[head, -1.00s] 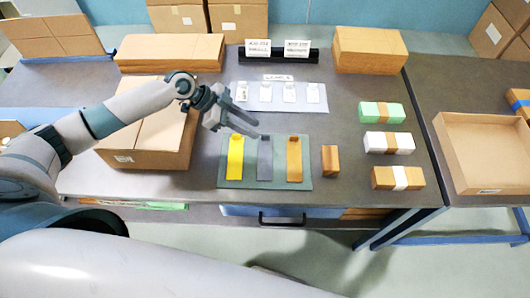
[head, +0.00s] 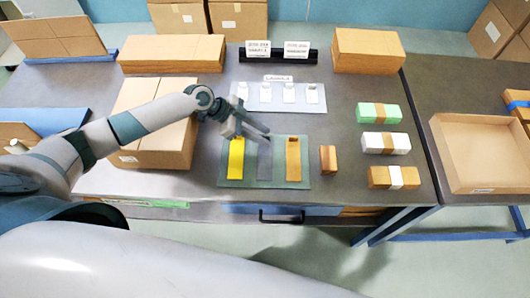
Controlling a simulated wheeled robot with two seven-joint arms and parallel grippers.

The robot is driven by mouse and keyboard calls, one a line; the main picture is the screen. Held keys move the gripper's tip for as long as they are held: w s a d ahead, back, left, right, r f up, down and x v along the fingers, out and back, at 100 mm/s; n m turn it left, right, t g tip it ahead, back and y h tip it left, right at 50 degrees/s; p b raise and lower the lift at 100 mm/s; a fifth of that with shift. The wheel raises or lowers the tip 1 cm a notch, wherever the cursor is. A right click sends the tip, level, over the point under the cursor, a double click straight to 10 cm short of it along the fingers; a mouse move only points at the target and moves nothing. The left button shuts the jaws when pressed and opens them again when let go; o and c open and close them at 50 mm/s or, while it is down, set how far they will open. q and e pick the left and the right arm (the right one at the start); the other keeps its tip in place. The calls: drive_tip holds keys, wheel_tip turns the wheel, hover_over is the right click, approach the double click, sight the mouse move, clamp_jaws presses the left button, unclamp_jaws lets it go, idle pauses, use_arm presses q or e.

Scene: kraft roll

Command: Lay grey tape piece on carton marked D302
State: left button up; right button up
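The grey tape piece (head: 265,164) lies on a grey-green mat (head: 303,183), between a yellow strip (head: 236,160) and an orange-brown strip (head: 293,160). My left gripper (head: 267,136) is over the far end of the grey piece, its two fingers parted and pointing right. It looks empty, and I cannot tell its height above the piece. A large closed carton (head: 150,158) stands left of the mat with a small label on its front. I cannot read D302 on any carton. My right gripper is not in view.
Behind the mat is a pale sheet (head: 314,105) with several white tags. A black holder (head: 276,57) bears two printed cards. Flat cartons (head: 170,55) (head: 368,50) lie at the back. Banded boxes (head: 380,113) line the right, near an open tray (head: 450,180). A small brown block (head: 328,158) sits beside the mat.

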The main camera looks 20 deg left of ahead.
use_arm(q)
clamp_jaws()
drive_tip(key=shift+r+b, duration=0.5)
drive_tip(key=shift+r, duration=0.35)
drive_tip(key=shift+d+r+b, duration=0.25)
drive_tip(key=shift+r+b, duration=0.35)
drive_tip(key=shift+r, duration=0.65)
drive_tip(key=s+d+r+b, duration=0.2)
drive_tip(key=d+r, duration=0.5)
drive_tip(key=d, duration=0.4)
drive_tip(key=shift+s+b, duration=0.25)
drive_tip(key=shift+b, duration=0.15)
